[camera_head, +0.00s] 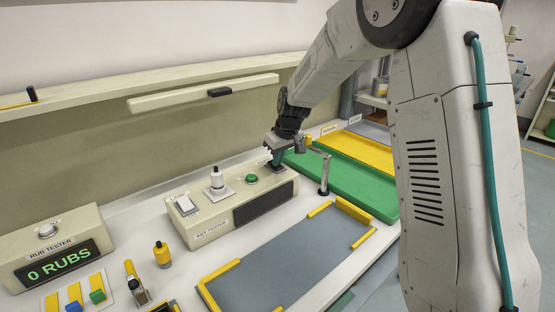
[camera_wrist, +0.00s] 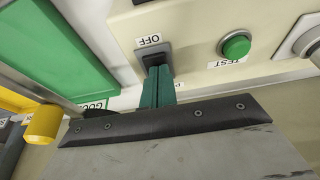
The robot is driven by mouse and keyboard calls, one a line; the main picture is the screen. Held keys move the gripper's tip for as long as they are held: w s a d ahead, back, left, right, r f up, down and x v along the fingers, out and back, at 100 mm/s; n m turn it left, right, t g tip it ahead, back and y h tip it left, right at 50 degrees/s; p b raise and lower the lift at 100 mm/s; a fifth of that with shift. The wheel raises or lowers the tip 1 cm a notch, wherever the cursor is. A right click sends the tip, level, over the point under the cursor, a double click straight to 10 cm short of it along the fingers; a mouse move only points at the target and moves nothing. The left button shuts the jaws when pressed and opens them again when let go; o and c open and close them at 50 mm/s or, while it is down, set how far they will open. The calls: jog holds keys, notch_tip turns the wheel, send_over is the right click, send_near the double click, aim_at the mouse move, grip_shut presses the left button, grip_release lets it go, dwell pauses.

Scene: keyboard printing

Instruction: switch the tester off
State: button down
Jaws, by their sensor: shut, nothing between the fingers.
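On top are a white rocker, a white knob and a green button (camera_head: 251,179), labelled TEST in the wrist view (camera_wrist: 236,46). A dark grey switch (camera_wrist: 153,55) beside an OFF label (camera_wrist: 149,40) is partly hidden by my fingers. My gripper (camera_head: 276,160) is at the tester's right end. In the wrist view its teal fingers (camera_wrist: 157,78) are shut and empty, tips at the dark switch. I cannot tell whether they press it.
A rub tester (camera_head: 58,249) reading 0 RUBS stands at the left. A grey mat (camera_head: 285,258) with yellow corner guides lies in front. Green (camera_head: 345,185) and yellow (camera_head: 357,150) trays lie to the right. A metal post with a handle (camera_head: 324,176) stands close to my gripper.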

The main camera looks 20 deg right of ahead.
jog(key=shift+w+a+r, duration=0.15)
jog(key=shift+w+r, duration=0.05)
jog(key=shift+w, duration=0.3)
jog(key=shift+r, duration=0.1)
jog(key=shift+r, duration=0.25)
jog(key=s+v, duration=0.1)
jog(key=v, duration=1.2)
jog(key=shift+s+d+f, duration=0.25)
jog(key=shift+s+d, duration=0.05)
jog(key=shift+s, duration=0.05)
jog(key=s+a+m+g, duration=0.1)
jog(key=s+m, duration=0.1)
jog(key=s, duration=1.7)
jog(key=s+a+f+m+g+h, duration=0.1)
jog(key=s+a, duration=0.1)
jog(key=s, duration=1.8)
jog(key=shift+a+m, duration=0.25)
jog(key=shift+m, duration=0.15)
